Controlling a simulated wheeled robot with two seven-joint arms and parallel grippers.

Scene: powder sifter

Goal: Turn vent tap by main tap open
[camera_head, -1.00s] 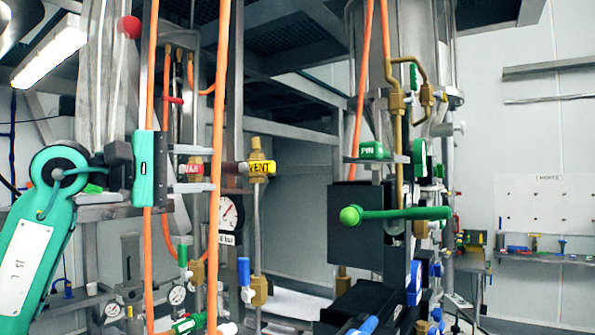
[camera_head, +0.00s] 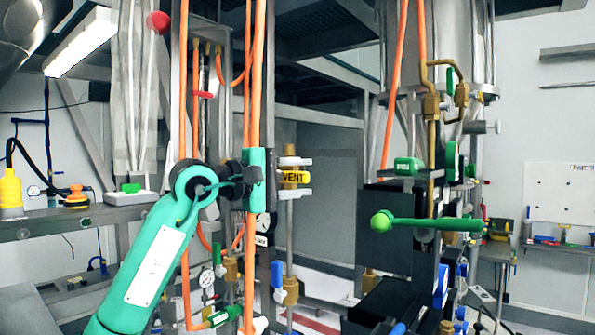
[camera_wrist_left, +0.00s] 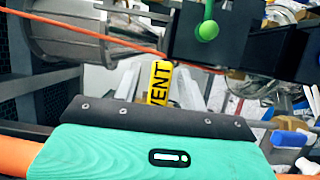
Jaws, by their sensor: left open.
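The yellow vent tap (camera_head: 293,177), marked VENT, stands on a vertical pipe near the middle of the head view. My left gripper (camera_head: 297,177) is open, with one pale finger just above the yellow tap and one just below it. In the left wrist view the yellow VENT label (camera_wrist_left: 159,82) shows between the two grey fingers. I cannot tell whether they touch it. The main tap does not show now; my left arm and gripper body cover that area. My right gripper is not in view.
Orange hoses (camera_head: 254,75) hang close by my left gripper. A blue-handled valve (camera_head: 277,275) is below the vent tap. A pressure gauge (camera_head: 264,226) is partly hidden.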

